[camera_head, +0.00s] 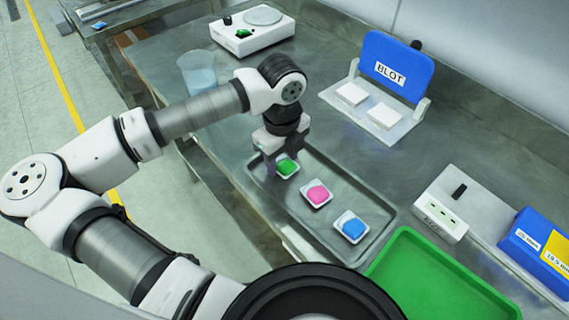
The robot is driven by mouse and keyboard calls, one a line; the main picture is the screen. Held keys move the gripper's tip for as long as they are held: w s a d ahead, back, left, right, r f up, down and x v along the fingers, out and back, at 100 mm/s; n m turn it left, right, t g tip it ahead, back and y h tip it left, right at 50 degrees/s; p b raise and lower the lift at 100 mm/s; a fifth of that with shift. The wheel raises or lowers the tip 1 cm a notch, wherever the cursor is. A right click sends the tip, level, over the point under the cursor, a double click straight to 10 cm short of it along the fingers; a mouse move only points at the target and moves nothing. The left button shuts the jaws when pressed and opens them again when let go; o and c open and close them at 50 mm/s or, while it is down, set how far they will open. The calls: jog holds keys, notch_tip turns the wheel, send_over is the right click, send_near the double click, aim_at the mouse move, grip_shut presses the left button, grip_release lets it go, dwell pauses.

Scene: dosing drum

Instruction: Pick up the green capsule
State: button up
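The green capsule (287,167) sits in a small white dish at the upper left end of a grey tray (375,222). My gripper (276,158) is over that dish, pointing down, with its fingers at or just beside the capsule. The fingers partly hide the dish's left side. I cannot tell whether they touch the capsule or how far apart they are. A pink capsule (318,194) and a blue capsule (352,227) sit in their own white dishes further along the tray, toward the lower right.
A green tray (430,275) is at the lower right. A blue BLOT stand (395,68) with white pads is behind. A white scale (252,32) and a clear beaker (197,72) stand at the back left. A white socket box (440,212) and a blue-yellow box (540,245) are at right.

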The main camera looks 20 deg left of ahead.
jog(key=c, duration=0.6)
